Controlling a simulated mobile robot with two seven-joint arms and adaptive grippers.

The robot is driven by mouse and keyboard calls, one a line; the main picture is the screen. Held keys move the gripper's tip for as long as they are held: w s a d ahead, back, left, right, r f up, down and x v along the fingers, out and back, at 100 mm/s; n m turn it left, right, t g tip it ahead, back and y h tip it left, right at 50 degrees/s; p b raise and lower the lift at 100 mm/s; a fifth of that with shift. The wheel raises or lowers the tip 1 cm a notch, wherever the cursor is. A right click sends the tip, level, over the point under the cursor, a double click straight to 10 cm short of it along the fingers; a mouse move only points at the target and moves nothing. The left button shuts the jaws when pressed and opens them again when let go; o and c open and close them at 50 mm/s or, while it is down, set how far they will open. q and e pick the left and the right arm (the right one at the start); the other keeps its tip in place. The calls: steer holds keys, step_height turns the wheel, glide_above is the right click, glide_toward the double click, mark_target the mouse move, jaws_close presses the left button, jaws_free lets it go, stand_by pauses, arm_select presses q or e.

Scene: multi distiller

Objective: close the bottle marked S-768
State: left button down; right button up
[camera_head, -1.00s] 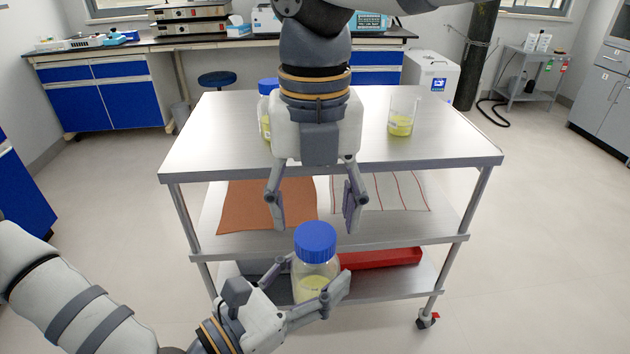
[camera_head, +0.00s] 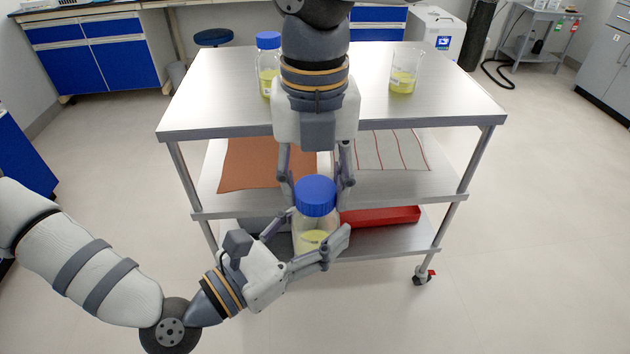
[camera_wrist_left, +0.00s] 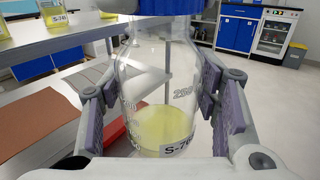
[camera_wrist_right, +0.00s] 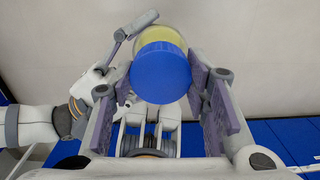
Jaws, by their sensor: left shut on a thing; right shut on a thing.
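A clear glass bottle (camera_head: 312,240) with yellow liquid stands upright in front of the cart. Its label (camera_wrist_left: 177,150) in the left wrist view reads "S-76", with the last digit unclear. A blue cap (camera_head: 315,195) sits on the bottle's mouth; I cannot tell how tightly. The cap also shows from above in the right wrist view (camera_wrist_right: 160,73). My left gripper (camera_head: 315,235) is shut around the bottle's body from the lower left. My right gripper (camera_head: 315,178) points down from above, its fingers shut on either side of the cap.
The steel cart (camera_head: 215,105) carries another blue-capped bottle (camera_head: 268,60) and a beaker (camera_head: 404,72) with yellow liquid on top. A brown mat (camera_head: 245,165) and a striped cloth (camera_head: 393,152) lie on its middle shelf. A red tray (camera_head: 385,219) sits below.

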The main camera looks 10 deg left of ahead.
steer(key=m, duration=0.5)
steer(key=shift+m, duration=0.3)
steer(key=m, duration=0.4)
steer(key=shift+w+d+m, duration=0.1)
steer(key=shift+m, duration=0.2)
steer(key=m, duration=1.1)
steer(key=shift+m, duration=0.3)
steer(key=m, duration=0.4)
steer(key=shift+f, duration=0.1)
steer(key=o, duration=1.3)
steer(key=shift+c, duration=0.2)
